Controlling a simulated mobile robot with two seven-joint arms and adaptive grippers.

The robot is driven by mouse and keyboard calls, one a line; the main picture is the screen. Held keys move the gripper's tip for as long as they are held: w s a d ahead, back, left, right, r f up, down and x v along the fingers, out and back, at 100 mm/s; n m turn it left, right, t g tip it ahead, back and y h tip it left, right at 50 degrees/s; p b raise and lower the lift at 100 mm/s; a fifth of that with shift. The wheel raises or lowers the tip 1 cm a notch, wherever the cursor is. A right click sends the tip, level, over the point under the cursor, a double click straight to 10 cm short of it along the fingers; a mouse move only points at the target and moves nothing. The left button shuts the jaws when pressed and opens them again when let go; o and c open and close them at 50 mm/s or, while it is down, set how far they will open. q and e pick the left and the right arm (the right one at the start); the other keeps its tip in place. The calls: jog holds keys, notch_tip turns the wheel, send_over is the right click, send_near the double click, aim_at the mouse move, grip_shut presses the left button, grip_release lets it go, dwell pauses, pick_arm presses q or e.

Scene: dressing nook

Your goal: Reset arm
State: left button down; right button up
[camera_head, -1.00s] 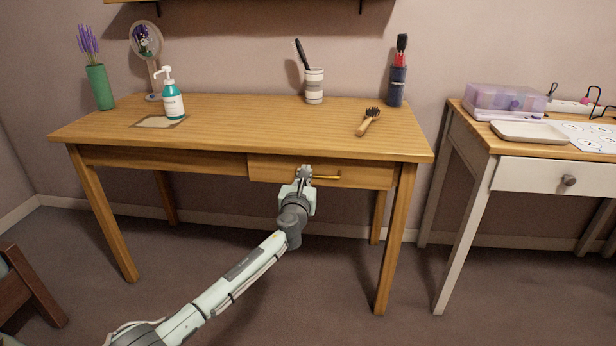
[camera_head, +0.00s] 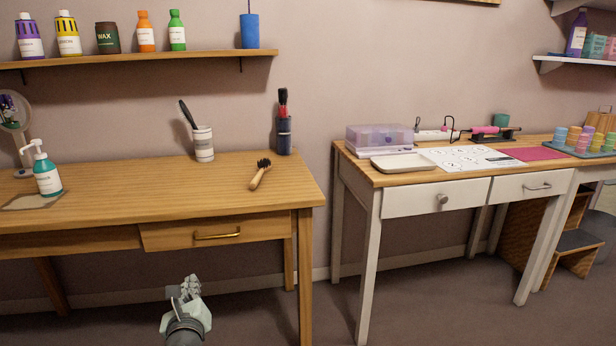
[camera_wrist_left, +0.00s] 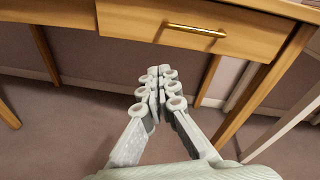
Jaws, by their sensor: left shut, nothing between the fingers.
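My left gripper (camera_head: 186,289) is shut and empty in the head view, in front of and below the wooden desk's drawer (camera_head: 215,233). It is apart from the brass handle (camera_head: 218,236). In the left wrist view my left gripper (camera_wrist_left: 160,78) has its fingers together, with the drawer (camera_wrist_left: 190,25) and its handle (camera_wrist_left: 196,30) beyond and above them. The drawer looks closed or nearly so; I cannot tell exactly. My right gripper is not in view.
The wooden desk (camera_head: 110,190) bears a soap pump bottle (camera_head: 47,175), a striped cup (camera_head: 203,145), a dark blue holder (camera_head: 284,135) and a hairbrush (camera_head: 260,174). A white desk (camera_head: 408,199) stands to the right across a gap. A shelf (camera_head: 140,57) hangs above.

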pick_arm(q)
jog(key=s+d+f+n+g+h, duration=0.1)
jog(key=s+f+n+g, duration=0.3)
jog(key=s+f+n, duration=0.3)
jog(key=s+d+f+n+g+h, duration=0.1)
jog(key=s+f+n+g, duration=0.3)
jog(key=s, duration=1.1)
jog(key=s+d+f+n+g+h, duration=0.2)
jog(key=s+f+n+g, duration=0.2)
jog(key=s+f+n, duration=0.7)
jog(key=n, duration=0.4)
jog(key=shift+s, duration=0.35)
jog(key=shift+f, duration=0.1)
